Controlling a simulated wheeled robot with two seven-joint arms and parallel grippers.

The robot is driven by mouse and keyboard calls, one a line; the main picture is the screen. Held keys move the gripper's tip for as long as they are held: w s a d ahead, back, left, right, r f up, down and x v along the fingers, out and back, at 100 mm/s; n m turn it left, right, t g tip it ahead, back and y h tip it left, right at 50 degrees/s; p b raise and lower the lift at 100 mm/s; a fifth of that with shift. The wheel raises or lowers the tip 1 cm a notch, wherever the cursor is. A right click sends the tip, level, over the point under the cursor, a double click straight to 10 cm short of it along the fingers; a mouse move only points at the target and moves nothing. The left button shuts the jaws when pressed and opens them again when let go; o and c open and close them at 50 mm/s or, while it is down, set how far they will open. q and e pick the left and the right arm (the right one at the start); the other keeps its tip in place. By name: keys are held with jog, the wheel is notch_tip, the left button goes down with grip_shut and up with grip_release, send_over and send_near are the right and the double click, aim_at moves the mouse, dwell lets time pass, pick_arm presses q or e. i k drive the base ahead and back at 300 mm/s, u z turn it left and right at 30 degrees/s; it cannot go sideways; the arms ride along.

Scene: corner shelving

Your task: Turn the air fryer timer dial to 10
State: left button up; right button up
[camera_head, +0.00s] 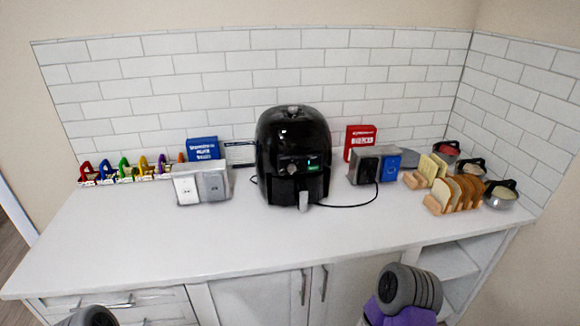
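The black air fryer (292,140) stands upright on the white counter against the tiled wall, near the middle of the view. A small round dial (292,169) sits on its front, with a small green lit or printed patch (313,167) to the right. The dial's numbers and setting are too small to read. No gripper fingers show. Only grey rounded parts of my arms show at the bottom edge, one at the left and one with purple at the right, both well in front of the air fryer.
Outlet boxes stand left (202,185) and right (375,167) of the air fryer. A black cord (352,204) curves over the counter (150,235). Bread in a rack (460,193) and lidded pots (500,196) stand at the right. Colored items (125,170) line the left back. The front counter is clear.

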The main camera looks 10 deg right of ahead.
aim_at(291, 168)
jog(key=k, duration=0.5)
jog(key=z, duration=1.5)
jog(key=i, duration=0.75)
jog(key=u, duration=2.05)
